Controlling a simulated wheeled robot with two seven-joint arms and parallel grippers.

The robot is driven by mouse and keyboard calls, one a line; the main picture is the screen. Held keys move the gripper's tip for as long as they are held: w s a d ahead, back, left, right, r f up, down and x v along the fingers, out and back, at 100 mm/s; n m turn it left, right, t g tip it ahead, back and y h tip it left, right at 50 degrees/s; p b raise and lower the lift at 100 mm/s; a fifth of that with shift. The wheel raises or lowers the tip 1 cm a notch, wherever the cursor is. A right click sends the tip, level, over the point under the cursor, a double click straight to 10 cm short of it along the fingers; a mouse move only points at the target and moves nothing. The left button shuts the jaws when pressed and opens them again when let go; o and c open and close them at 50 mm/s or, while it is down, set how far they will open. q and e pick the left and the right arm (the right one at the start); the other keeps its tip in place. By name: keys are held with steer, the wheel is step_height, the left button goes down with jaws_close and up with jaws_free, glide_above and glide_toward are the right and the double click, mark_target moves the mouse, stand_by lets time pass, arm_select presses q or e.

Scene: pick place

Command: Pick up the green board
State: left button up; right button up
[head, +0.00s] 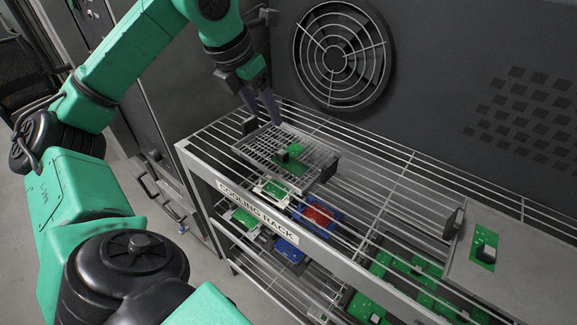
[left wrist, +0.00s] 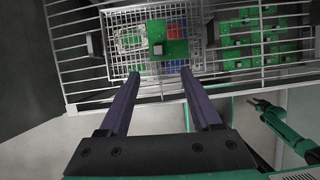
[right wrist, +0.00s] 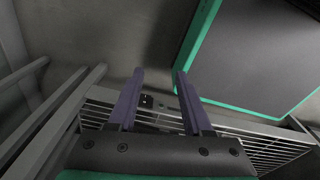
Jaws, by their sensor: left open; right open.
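A green board (head: 294,167) with a dark block on it lies on a wire mesh tray (head: 262,150) on top of the cooling rack. In the left wrist view the green board (left wrist: 174,48) lies beyond my fingertips. My left gripper (head: 262,106) is open and empty above the back left side of the tray; it also shows in the left wrist view (left wrist: 162,76). Another green board (head: 487,244) lies on a flat grey tray at the right. My right gripper (right wrist: 160,74) is open and empty, away from the boards, and outside the head view.
The cooling rack (head: 258,212) has open wire shelves. Below are a red board (head: 318,215), blue boards and several green boards (head: 400,270). The grey tray (head: 520,255) has an upright handle. A wall with a fan (head: 342,57) stands close behind the rack.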

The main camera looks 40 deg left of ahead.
mark_target(283, 151)
arm_select(q)
steer(key=x, duration=1.5)
steer(key=shift+s+a+f, duration=0.1)
steer(key=shift+a, duration=0.25)
jaws_close()
